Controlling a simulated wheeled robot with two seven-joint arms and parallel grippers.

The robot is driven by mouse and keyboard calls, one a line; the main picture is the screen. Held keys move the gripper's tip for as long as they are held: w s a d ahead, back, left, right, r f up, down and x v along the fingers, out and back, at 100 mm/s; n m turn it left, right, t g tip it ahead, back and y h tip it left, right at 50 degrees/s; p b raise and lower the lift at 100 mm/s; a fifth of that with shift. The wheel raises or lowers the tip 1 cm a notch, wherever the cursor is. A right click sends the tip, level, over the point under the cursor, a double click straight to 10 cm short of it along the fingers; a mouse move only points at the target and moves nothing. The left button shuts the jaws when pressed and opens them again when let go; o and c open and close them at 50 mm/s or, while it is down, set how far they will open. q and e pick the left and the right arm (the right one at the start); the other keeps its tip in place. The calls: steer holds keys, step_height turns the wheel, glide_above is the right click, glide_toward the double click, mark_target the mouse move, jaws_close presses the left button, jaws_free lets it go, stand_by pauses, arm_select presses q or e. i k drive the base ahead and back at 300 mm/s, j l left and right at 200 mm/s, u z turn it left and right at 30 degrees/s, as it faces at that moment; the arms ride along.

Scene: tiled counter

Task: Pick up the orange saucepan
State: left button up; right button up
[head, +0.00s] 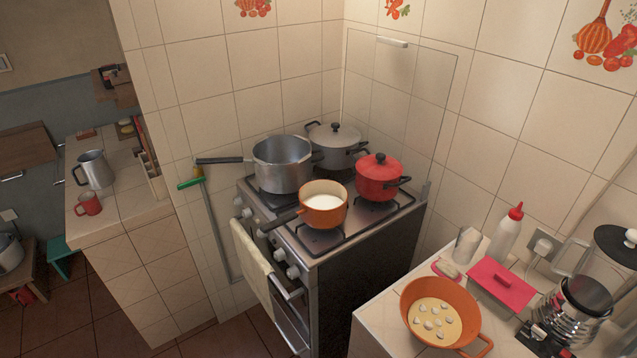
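The orange saucepan (323,206) sits upright on a front burner of the stove. It holds something white, like milk. Its dark handle (281,219) points left and slightly toward the front edge, over the knobs. Neither of my grippers shows in the head view.
On the stove (352,236) stand a large metal pot (282,165) with a long handle, a grey lidded pot (333,142) and a red lidded pot (379,180), close around the saucepan. A cloth (250,258) hangs at the front. An orange pan (462,299) stands on the right counter.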

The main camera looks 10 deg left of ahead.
mark_target(304, 215)
steer(key=i+j, duration=0.15)
steer(key=j, duration=0.2)
steer(key=i+j+z, duration=0.2)
steer(key=i+j, duration=0.15)
steer(key=j, duration=0.3)
steer(key=i+j, duration=0.1)
steer(key=j, duration=0.3)
steer(key=i+j+z, duration=0.1)
steer(key=j, duration=0.25)
steer(key=i+j, duration=0.2)
steer(key=j, duration=0.15)
steer(key=k+j+z, duration=0.1)
steer(key=j, duration=0.25)
steer(key=k+j, duration=0.1)
steer(key=j, duration=0.25)
steer(key=k+j+z, duration=0.15)
steer(key=j, duration=0.2)
steer(key=k+j, duration=0.1)
steer(key=j, duration=0.2)
steer(key=k+j+z, duration=0.15)
steer(key=j, duration=0.2)
steer(key=k+j+z, duration=0.1)
steer(key=k+j, duration=0.15)
steer(key=j, duration=0.15)
steer(key=k+j, duration=0.25)
steer(key=j+z, duration=0.05)
steer(key=j, duration=0.05)
